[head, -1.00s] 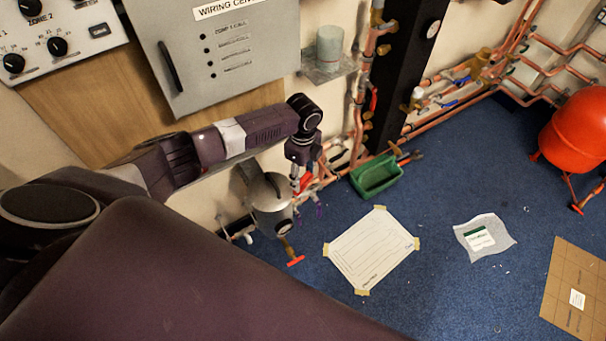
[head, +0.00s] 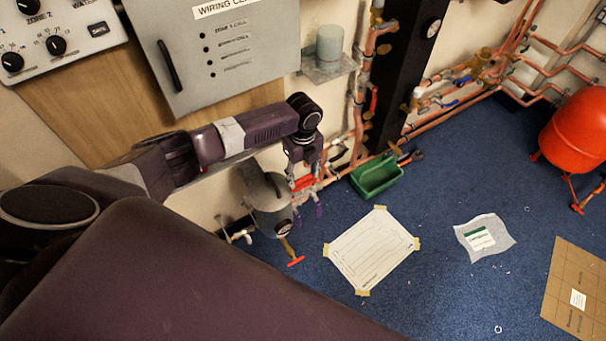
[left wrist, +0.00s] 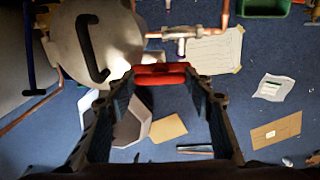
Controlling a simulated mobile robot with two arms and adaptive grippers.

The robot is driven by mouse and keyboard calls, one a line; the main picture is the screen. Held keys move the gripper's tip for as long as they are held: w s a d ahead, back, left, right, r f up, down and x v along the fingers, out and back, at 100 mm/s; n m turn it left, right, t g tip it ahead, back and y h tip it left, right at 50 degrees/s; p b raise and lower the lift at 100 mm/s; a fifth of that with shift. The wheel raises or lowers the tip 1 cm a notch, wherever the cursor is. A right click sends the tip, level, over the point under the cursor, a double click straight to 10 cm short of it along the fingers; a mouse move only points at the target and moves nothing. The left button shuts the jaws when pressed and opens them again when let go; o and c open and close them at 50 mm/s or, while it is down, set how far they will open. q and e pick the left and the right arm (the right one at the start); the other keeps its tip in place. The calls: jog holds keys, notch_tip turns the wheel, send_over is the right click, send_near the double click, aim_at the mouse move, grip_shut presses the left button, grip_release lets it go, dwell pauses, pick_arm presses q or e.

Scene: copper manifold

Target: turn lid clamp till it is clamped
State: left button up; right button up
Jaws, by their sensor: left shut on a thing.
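The lid clamp shows as a red handle (left wrist: 162,74) across the tips of my left gripper's fingers in the left wrist view. A bit of red (head: 304,183) also shows at those fingers in the head view. My left gripper (head: 304,178) is shut on this handle, beside the grey round vessel (head: 268,190). The vessel's pale lid (left wrist: 118,38) with a black curved handle (left wrist: 90,48) is at upper left in the left wrist view. The clamp's seat is not clear. My right gripper is not in view.
Copper pipes (head: 358,110) run along the wall behind the gripper. A green tray (head: 376,176) stands on the floor to its right. A red-handled brass valve (head: 290,252) sits low on the vessel. A taped paper sheet (head: 370,250) lies on the blue floor.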

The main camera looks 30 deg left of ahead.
aim_at(303, 178)
pick_arm(q)
jog(key=o, duration=1.2)
jog(key=shift+c, duration=0.2)
notch_tip(303, 178, up, 12)
jog(key=shift+d, duration=0.1)
